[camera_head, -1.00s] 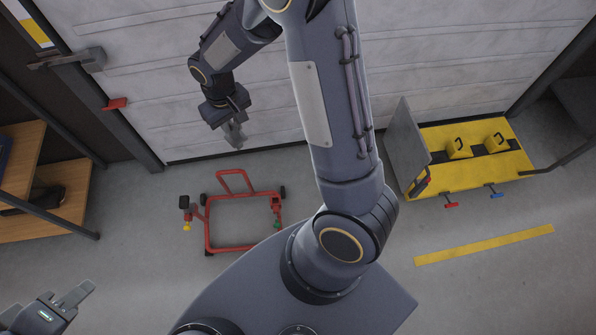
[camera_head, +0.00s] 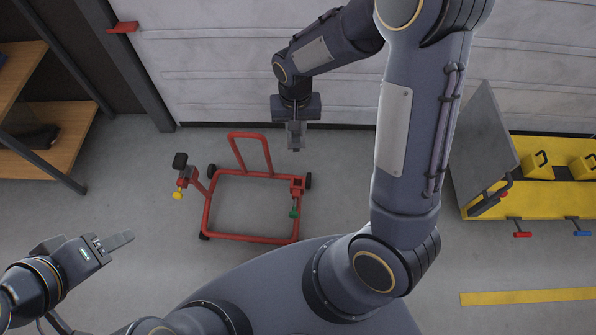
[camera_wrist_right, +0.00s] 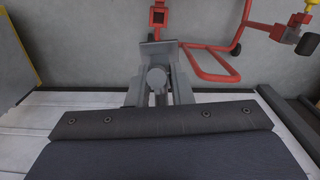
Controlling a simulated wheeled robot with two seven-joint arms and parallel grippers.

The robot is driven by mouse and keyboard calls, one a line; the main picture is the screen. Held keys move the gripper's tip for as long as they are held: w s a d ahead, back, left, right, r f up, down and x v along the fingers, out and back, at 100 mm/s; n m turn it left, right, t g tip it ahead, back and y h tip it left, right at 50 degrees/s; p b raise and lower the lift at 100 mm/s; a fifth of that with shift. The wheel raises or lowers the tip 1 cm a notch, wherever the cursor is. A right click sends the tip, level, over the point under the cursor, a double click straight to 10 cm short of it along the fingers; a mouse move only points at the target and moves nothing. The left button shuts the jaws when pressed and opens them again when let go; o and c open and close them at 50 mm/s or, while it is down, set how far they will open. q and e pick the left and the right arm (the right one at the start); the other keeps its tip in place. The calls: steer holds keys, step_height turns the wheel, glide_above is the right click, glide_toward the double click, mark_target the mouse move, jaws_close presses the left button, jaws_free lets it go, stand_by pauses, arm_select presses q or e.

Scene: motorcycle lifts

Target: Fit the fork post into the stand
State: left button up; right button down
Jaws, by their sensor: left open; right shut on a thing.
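The red stand (camera_head: 250,238) is a tubular frame on the floor, with an upright hoop at its back and a square socket (camera_head: 298,184) at its right corner. My right gripper (camera_head: 296,143) is just behind that socket in the head view, pointing down. It is shut on the grey fork post (camera_wrist_right: 157,78), which shows between the fingers in the right wrist view. The open square socket also shows there (camera_wrist_right: 158,16), apart from the post. The post's lower end is hard to make out. My left gripper (camera_head: 120,243) is open and empty at lower left.
A yellow lift (camera_head: 560,196) with a grey upright panel stands at the right. A wooden shelf (camera_head: 60,145) is at the left. A white wall panel (camera_head: 230,80) is close behind my right gripper. Floor around the stand is clear.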

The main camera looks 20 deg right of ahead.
arm_select(q)
step_height(320, 180, down, 10)
steer(key=b, duration=0.7)
steer(key=shift+f, duration=0.2)
arm_select(e)
step_height(320, 180, down, 12)
steer(key=s+m, duration=0.1)
steer(key=m, duration=0.1)
steer(key=shift+r, duration=0.15)
arm_select(q)
steer(key=shift+f+b, duration=2.65)
steer(key=shift+b, duration=0.25)
arm_select(e)
step_height(320, 180, down, 6)
arm_select(q)
steer(key=shift+r, duration=0.2)
arm_select(e)
steer(key=shift+s+a, duration=0.1)
arm_select(q)
steer(key=shift+f+b, duration=1.4)
steer(key=shift+f, duration=0.2)
arm_select(e)
steer(key=shift+f, duration=2.25)
steer(key=c, duration=1.2)
jaws_free()
arm_select(q)
steer(key=shift+r, duration=0.1)
arm_select(e)
steer(key=shift+r, duration=0.1)
